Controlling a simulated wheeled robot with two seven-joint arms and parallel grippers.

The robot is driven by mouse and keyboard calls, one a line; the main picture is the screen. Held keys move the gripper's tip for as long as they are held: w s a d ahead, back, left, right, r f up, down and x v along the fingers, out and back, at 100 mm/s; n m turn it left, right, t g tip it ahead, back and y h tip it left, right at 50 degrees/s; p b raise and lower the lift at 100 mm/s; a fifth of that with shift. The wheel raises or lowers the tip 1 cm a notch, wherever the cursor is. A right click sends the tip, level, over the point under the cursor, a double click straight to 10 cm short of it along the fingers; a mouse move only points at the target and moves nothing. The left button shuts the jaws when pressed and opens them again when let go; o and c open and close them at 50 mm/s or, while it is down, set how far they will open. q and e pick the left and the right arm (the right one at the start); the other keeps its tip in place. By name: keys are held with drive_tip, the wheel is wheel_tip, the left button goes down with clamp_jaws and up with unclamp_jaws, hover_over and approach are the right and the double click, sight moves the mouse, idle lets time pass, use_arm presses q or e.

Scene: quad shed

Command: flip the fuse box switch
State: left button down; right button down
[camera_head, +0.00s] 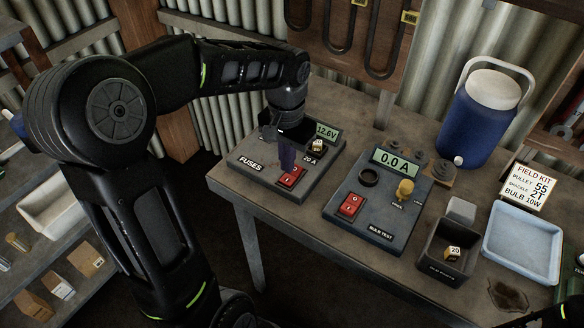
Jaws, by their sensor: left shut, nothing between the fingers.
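The fuse box (261,176) is a dark grey panel labelled FUSES at the left part of the workbench. Its red rocker switch (291,178), marked O and I, sits at the front right of the panel. Which side of the rocker is pressed is too small to tell. A small display on the box (327,132) reads 12.6V, with a 20 A fuse (317,146) below it. My left gripper (287,164) is shut and empty, pointing down just above and behind the switch. I cannot tell whether its tips touch it. My right gripper is out of view.
Further right are a dark bin (436,268), a pale blue tray (497,256) and a blue cooler (484,125).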

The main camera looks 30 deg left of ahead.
sight(287, 179)
use_arm(q)
wheel_tip(287, 179, up, 4)
drive_tip(key=shift+p, duration=1.25)
